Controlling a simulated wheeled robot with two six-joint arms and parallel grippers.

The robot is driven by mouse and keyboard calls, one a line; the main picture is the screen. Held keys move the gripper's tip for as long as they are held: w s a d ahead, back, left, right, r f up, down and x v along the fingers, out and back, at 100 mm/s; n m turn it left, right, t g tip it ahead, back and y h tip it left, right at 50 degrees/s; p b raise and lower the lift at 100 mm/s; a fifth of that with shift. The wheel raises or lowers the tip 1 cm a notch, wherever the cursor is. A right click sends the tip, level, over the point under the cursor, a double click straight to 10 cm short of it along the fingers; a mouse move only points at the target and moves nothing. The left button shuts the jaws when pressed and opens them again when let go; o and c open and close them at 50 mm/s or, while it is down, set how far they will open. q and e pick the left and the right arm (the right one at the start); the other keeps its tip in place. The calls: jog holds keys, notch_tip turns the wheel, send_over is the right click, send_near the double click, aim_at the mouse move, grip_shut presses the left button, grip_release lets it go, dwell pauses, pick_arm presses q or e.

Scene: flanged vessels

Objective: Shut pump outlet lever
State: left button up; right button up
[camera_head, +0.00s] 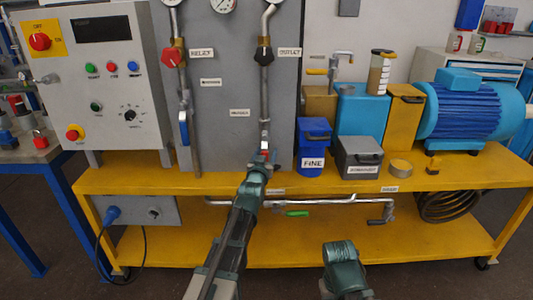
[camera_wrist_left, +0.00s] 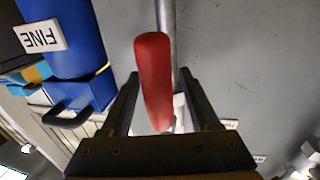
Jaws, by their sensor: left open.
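A red lever handle (camera_wrist_left: 153,65) stands between the two fingers of my left gripper (camera_wrist_left: 160,76) in the left wrist view. The fingers are apart, with a gap visible on each side of the handle. In the head view my left gripper (camera_head: 266,156) is at the lower end of the vertical pipe (camera_head: 264,100) under the OUTLET label (camera_head: 289,52). There the gripper and wrist hide most of the lever. Part of my right arm shows at the bottom of the head view, but its fingers cannot be seen.
A blue lever (camera_head: 184,128) is on the pipe to the left. A blue FINE bin (camera_head: 313,150) and a grey box (camera_head: 359,157) stand to the right on the yellow bench (camera_head: 430,184). A green handle (camera_head: 297,213) is on the pipe below.

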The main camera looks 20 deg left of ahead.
pick_arm(q)
jog(key=shift+c, duration=0.2)
grip_shut()
dwell(1.2)
